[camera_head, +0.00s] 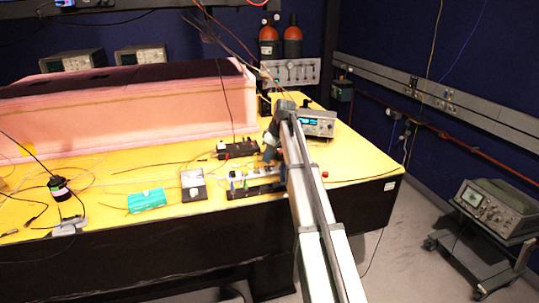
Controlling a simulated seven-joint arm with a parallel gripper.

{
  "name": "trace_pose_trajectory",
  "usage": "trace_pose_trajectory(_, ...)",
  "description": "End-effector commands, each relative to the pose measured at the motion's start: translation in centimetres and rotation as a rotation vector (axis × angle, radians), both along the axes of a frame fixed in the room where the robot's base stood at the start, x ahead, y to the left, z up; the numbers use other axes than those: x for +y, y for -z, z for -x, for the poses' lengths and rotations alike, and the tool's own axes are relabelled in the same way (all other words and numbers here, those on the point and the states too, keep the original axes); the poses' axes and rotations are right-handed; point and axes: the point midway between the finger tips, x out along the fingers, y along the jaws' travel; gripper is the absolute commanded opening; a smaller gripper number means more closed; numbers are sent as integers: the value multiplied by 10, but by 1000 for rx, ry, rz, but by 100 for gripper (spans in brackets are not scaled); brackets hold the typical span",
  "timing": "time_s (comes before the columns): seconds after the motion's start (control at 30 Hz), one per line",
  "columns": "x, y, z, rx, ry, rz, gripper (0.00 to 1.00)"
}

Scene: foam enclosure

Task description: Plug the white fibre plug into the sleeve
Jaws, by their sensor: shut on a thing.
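My gripper (269,154) points down at the end of my arm, just above and behind a low dark block with several small coloured and white pieces (256,182) on the yellow table. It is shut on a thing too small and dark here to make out. I cannot pick out the white fibre plug or the sleeve for certain. A black unit (236,149) lies just left of my gripper, and my arm hides part of the table to the right.
A grey instrument (318,123) stands behind my arm. The long pink foam enclosure (120,103) fills the back left. Thin cables lie across the left side.

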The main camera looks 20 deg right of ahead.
Motion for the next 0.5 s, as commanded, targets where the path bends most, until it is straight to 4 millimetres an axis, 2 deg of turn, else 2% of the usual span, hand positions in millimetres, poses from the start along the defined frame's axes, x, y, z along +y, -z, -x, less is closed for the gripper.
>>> trace_pose_trajectory(0.5,0,8,0,0,0,0,0)
